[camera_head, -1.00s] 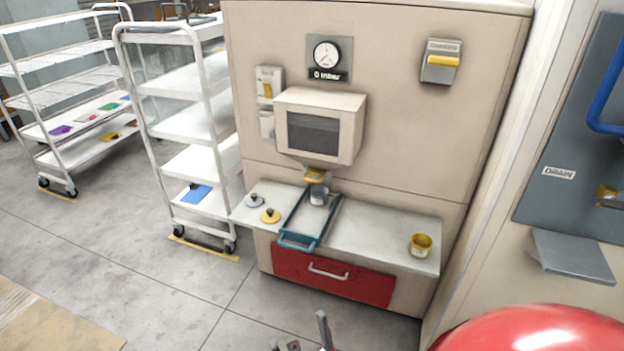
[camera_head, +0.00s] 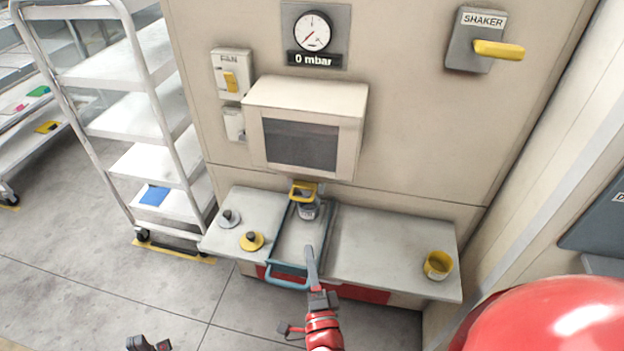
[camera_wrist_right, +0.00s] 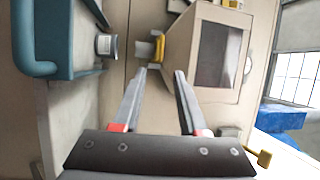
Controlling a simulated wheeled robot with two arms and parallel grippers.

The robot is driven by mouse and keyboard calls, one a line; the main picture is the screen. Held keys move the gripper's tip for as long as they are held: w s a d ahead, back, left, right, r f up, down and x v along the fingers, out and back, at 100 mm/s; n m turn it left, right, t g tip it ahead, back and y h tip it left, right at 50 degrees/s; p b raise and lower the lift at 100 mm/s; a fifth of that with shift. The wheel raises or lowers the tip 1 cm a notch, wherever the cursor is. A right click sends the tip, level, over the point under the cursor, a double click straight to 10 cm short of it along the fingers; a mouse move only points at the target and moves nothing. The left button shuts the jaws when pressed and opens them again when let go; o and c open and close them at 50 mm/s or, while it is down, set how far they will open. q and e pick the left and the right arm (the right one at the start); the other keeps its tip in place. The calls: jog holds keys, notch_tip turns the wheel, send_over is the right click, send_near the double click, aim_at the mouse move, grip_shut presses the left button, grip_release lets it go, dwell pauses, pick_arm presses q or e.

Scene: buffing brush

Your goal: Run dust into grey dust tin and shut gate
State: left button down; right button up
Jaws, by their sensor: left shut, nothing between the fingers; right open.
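The grey dust tin (camera_head: 309,211) stands upright at the back of the teal-edged tray (camera_head: 288,268), below the hopper box (camera_head: 303,130). The yellow gate handle (camera_head: 303,190) sticks out under the box, just above the tin. My right gripper (camera_head: 309,250) is in front of the tin, over the tray. In the right wrist view my right gripper (camera_wrist_right: 160,71) is open and empty, pointing toward the yellow gate handle (camera_wrist_right: 158,48), with the tin (camera_wrist_right: 107,46) to the left. My left gripper (camera_head: 148,343) is shut and empty at the bottom edge, partly cut off.
A grey lid (camera_head: 229,218) and a yellow lid (camera_head: 252,241) lie left of the tray. A yellow tin (camera_head: 438,265) stands at the counter's right end. The gauge (camera_head: 313,32) reads 0 mbar. A fan switch (camera_head: 231,80) and yellow shaker lever (camera_head: 498,50) are above. A shelf cart (camera_head: 140,130) stands left.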

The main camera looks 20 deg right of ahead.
aim_at(300, 199)
jog(key=p+x, duration=0.1)
jog(key=x, duration=0.4)
jog(key=p+x, duration=0.1)
jog(key=x, duration=0.4)
jog(key=p+x, duration=0.1)
jog(key=x, duration=0.5)
jog(key=shift+r+p, duration=0.3)
jog(key=shift+r, duration=0.05)
jog(key=shift+w+d+f, duration=0.1)
jog(key=shift+w, duration=0.35)
grip_shut()
